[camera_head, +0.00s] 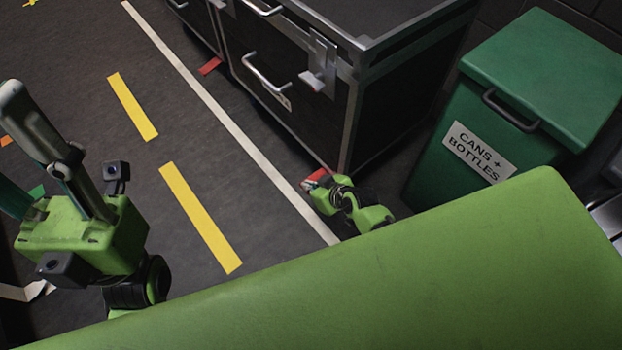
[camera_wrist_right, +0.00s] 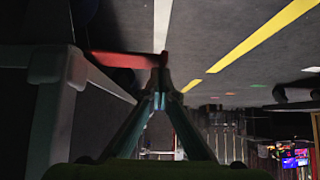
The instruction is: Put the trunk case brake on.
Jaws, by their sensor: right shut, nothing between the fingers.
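The trunk case (camera_head: 390,95) is a black box with metal edges, standing at the upper middle of the head view. A red pedal (camera_head: 315,176), apparently its brake, shows at the foot of its near corner. My right gripper (camera_head: 311,184) is shut and empty, low at this pedal. In the right wrist view its fingertips (camera_wrist_right: 160,72) meet beside the red pedal (camera_wrist_right: 122,60); I cannot tell whether they touch it. A second red piece (camera_head: 210,66) lies low at the case's far end. My left gripper (camera_head: 20,150) is at the left edge, away from the case, partly cut off.
A green bin (camera_head: 540,75) labelled for cans and bottles stands right of the case. Dark floor with a white line (camera_head: 215,110) and yellow dashes (camera_head: 200,217) is clear left of the case. Metal handles (camera_head: 265,75) and a latch (camera_head: 318,65) stick out from the case front.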

